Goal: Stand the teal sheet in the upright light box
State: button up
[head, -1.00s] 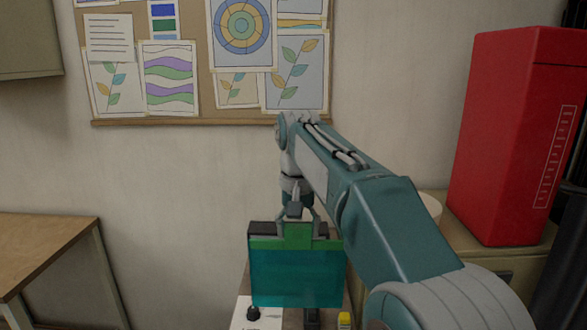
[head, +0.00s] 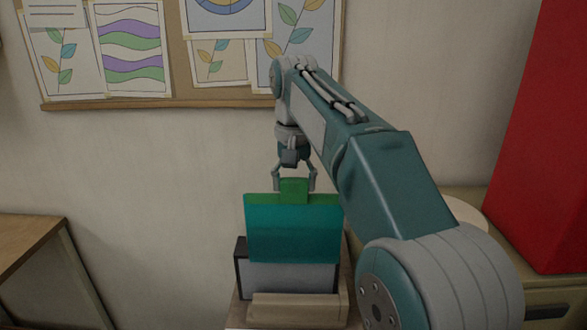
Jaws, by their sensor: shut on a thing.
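The teal sheet (head: 292,232) hangs upright, with a green band and a raised green tab along its top. My gripper (head: 294,187) is shut on the green tab from above. The upright light box (head: 288,279) stands below and behind the sheet, with a dark frame and a pale grey panel. The sheet covers the top of the panel; its lower edge is above the wooden ledge (head: 298,307) at the box's front. I cannot tell whether sheet and panel touch.
A wooden table (head: 25,240) is at the far left. A pinboard with pictures (head: 190,103) hangs on the back wall. The floor between the table and the light box looks clear.

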aim_at(294, 241)
jog(key=shift+w, duration=0.25)
jog(key=shift+f, duration=7.15)
jog(key=shift+w+f, duration=0.35)
jog(key=o, duration=1.2)
jog(key=shift+w+f, duration=0.1)
jog(key=shift+c, duration=0.2)
jog(key=shift+r, duration=3.6)
